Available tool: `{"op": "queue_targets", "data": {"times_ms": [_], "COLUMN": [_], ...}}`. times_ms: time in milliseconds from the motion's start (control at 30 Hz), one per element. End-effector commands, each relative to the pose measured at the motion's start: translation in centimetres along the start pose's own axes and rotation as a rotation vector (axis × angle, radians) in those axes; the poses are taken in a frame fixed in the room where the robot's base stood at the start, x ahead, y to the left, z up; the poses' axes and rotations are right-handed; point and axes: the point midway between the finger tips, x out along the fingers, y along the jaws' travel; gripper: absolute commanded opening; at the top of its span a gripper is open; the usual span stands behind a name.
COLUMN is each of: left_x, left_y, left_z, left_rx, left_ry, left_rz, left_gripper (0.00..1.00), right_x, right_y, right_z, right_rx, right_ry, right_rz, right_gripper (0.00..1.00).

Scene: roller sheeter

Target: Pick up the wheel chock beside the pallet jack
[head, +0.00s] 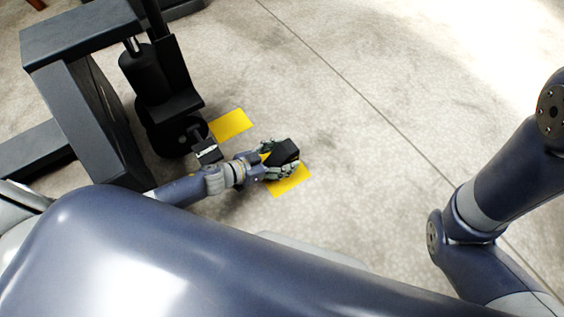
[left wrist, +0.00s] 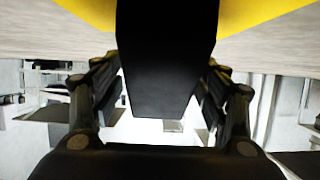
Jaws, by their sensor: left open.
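The wheel chock (head: 287,150) is a small black block at a yellow floor patch, to the right of the dark pallet jack (head: 165,85). My left gripper (head: 282,159) is open around the chock, with a finger on either side. In the left wrist view the chock (left wrist: 167,60) fills the space between the two fingers; I cannot tell whether they touch it. The chock's underside and its contact with the floor are hidden. My right arm shows at the right of the head view, but its gripper is out of view.
Yellow floor patches lie beside the jack (head: 231,125) and under the chock (head: 290,184). A dark metal frame (head: 85,100) stands at the left. The concrete floor (head: 350,150) to the right of the chock is clear.

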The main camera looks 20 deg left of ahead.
Motion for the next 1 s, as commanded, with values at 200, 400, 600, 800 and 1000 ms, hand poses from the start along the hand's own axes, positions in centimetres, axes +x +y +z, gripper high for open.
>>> {"op": "queue_targets", "data": {"times_ms": [200, 400, 600, 800, 1000], "left_x": [0.16, 0.15, 0.18, 0.16, -0.12], "left_y": [0.05, 0.05, 0.03, 0.03, 0.04], "left_z": [-0.01, 0.0, -0.18, -0.21, -0.89], "left_rx": [-0.001, -0.001, 0.0, 0.0, 0.0], "left_ry": [-0.001, -0.001, 0.002, 0.002, 0.002], "left_rz": [0.001, 0.001, 0.001, 0.001, 0.001], "left_gripper": [0.68, 0.34, 0.05, 0.05, 0.05], "right_x": [-0.05, -0.05, -0.04, 0.0, 0.7], "right_y": [-0.02, -0.03, -0.03, -0.02, 0.13], "right_z": [-0.02, -0.04, -0.04, -0.02, 0.24], "right_rx": [0.0, 0.0, 0.0, 0.0, 0.0], "right_ry": [0.0, 0.001, 0.001, 0.001, 0.0], "right_rz": [0.0, 0.0, -0.001, -0.001, 0.0], "right_gripper": [0.4, 0.4, 0.4, 0.4, 0.4]}}
